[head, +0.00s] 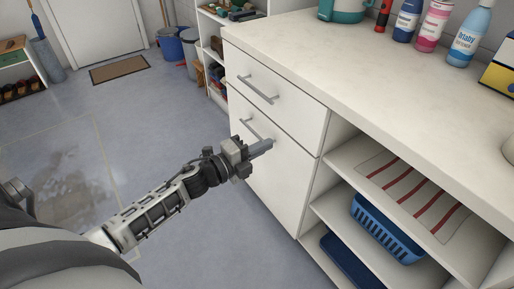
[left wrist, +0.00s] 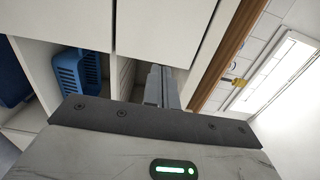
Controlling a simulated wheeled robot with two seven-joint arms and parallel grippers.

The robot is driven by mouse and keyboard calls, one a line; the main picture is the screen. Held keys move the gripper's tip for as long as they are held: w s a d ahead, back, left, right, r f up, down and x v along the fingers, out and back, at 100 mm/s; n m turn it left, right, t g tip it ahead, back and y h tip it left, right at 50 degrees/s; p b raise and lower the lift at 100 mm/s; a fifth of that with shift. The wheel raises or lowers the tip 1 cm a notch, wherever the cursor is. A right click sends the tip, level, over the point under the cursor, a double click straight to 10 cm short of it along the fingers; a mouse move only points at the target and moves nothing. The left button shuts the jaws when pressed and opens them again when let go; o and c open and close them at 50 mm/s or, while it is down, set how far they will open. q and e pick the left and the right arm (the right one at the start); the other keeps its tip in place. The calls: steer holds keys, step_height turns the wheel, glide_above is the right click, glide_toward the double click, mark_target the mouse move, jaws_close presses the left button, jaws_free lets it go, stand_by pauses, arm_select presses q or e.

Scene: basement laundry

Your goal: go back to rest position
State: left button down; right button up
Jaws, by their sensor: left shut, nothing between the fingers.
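My left gripper (head: 262,147) is in the middle of the head view, at the end of my left arm, which comes in from the lower left. Its fingers are shut with nothing between them. It shows in front of the white cabinet (head: 270,185), beside the lower door's handle; I cannot tell whether it touches the front. In the left wrist view the shut fingers (left wrist: 161,88) point toward the cabinet. My right gripper is not in view.
Bottles (head: 435,25) and a teal container (head: 342,10) stand on the countertop (head: 330,60). Open shelves at right hold a striped cloth (head: 415,195) and a blue basket (head: 385,228). Buckets (head: 170,45) and a doormat (head: 119,70) lie farther back.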

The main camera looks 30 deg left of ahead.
arm_select(q)
steer(key=s+d+n+g+y+p, duration=0.1)
steer(key=s+d+n+g, duration=0.1)
steer(key=s+n, duration=0.4)
steer(key=s+d+f+n+g+y+p, duration=0.1)
steer(key=s+d+n+p, duration=0.1)
steer(key=s+d+n, duration=0.3)
steer(key=s+d+f+n+g+y+p, duration=0.1)
steer(key=s+d+n, duration=0.3)
steer(key=s+n, duration=0.4)
steer(key=shift+s+f+n+g+y+p, duration=0.15)
steer(key=shift+s+n+g+y+p, duration=0.1)
steer(key=shift+n+g+y+p, duration=0.4)
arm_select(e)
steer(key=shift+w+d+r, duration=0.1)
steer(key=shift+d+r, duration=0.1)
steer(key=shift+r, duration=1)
arm_select(q)
steer(key=shift+d+n, duration=0.1)
steer(key=shift+n, duration=0.15)
